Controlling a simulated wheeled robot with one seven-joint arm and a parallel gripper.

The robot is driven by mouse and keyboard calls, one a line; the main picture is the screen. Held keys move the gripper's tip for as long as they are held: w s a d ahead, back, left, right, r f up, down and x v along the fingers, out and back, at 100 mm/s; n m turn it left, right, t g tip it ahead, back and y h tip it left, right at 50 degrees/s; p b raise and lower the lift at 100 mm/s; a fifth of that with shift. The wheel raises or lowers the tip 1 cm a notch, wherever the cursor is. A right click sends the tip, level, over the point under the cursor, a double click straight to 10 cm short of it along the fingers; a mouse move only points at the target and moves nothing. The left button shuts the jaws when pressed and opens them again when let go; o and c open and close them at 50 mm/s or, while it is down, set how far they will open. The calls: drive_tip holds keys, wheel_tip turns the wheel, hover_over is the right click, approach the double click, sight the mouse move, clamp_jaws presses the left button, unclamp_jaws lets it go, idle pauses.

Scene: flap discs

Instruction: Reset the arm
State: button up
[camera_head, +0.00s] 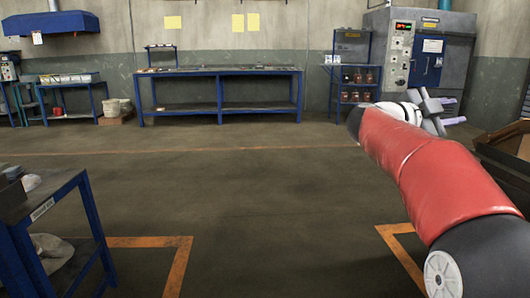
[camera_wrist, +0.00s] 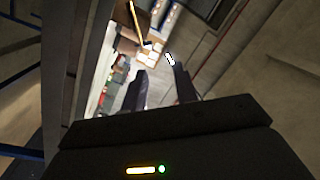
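My arm (camera_head: 425,165), in a red sleeve with black ends, reaches from the lower right corner of the head view up and away towards the back. My gripper (camera_head: 452,110) is at its far end, in front of the grey cabinet machine and seen from behind and the side. In the wrist view, the two dark fingers of my gripper (camera_wrist: 160,80) stand apart with a gap between them. Nothing shows between the fingers.
A blue workbench (camera_head: 219,73) stands along the back wall. A grey machine (camera_head: 425,55) is at the back right, beside a small rack (camera_head: 350,48). A blue table (camera_head: 75,187) is at the near left. Dark boxes (camera_head: 508,150) are at the right edge. The middle floor is clear.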

drive_tip(key=w+a+r+n+t+y, duration=0.2)
drive_tip(key=a+r+n+t+y, duration=0.25)
drive_tip(key=a+n+t, duration=0.65)
drive_tip(key=s+a+f+n+t+y, duration=0.1)
drive_tip(key=s+a+f+n+y, duration=0.3)
drive_tip(key=a+f+n+y, duration=0.25)
drive_tip(key=s+a+f+n+y, duration=0.3)
drive_tip(key=a+f+n+y, duration=0.25)
drive_tip(key=a+y, duration=0.2)
drive_tip(key=s+d+f+n+g, duration=0.1)
drive_tip(key=s+f+g, duration=0.9)
drive_tip(key=s+f, duration=1.2)
drive_tip(key=shift+s+f+n, duration=0.3)
drive_tip(key=shift+f+n, duration=0.3)
drive_tip(key=shift+f, duration=0.25)
drive_tip(key=shift+d, duration=0.1)
